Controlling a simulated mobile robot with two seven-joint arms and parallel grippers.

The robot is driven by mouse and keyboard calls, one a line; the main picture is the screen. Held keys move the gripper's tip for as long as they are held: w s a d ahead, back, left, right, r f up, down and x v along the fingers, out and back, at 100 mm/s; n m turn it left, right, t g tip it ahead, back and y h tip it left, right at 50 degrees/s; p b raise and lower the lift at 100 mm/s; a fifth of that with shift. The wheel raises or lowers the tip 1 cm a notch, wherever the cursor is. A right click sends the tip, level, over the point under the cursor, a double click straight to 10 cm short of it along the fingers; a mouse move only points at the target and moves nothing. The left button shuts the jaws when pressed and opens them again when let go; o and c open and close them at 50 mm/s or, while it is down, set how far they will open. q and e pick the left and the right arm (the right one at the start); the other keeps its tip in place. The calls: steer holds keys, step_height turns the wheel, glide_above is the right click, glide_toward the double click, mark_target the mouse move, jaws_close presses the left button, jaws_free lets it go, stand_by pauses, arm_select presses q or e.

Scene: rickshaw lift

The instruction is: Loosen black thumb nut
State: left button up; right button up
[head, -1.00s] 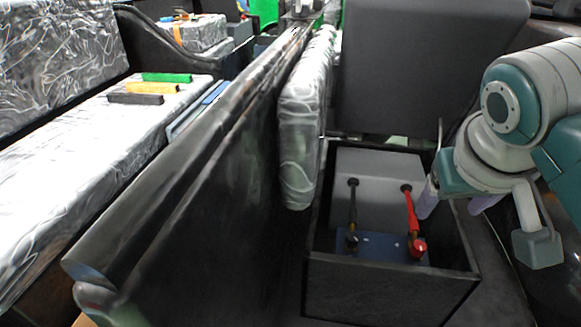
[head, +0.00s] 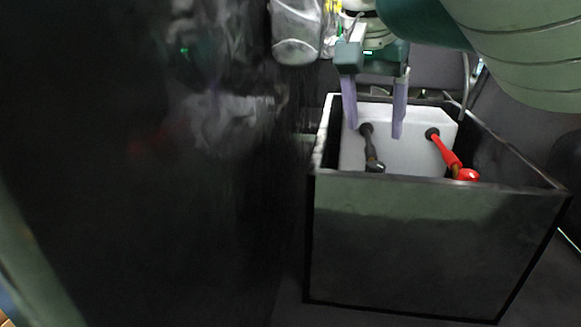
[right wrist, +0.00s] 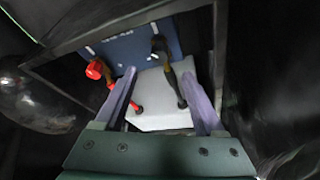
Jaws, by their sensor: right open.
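The black thumb nut (head: 374,166) tops the end of the black cable (head: 369,146), inside a dark open box. In the right wrist view the black nut (right wrist: 158,43) is near the top centre, over a blue battery top (right wrist: 125,50). A red nut (head: 466,174) with a red cable stands to its right in the head view. My right gripper (head: 374,132) is open and empty. Its two purple fingers point down over the box, behind the black nut in the head view, and the black cable runs between them. My left gripper is not in view.
The box's walls (head: 430,235) surround the nuts and cables closely. A pale grey block (head: 405,150) fills the back of the box. A large dark panel (head: 150,170) stands to the left, and a clear-wrapped pad (head: 297,30) hangs near the gripper.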

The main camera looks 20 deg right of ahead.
mark_target(375, 164)
steer(key=b+x, duration=0.6)
steer(key=x, duration=0.2)
steer(key=shift+f, duration=0.4)
steer(key=shift+w+d+f+b, duration=0.1)
steer(key=shift+d+f+b, duration=0.2)
steer(key=shift+b, duration=0.3)
steer(key=shift+c, duration=0.3)
jaws_close()
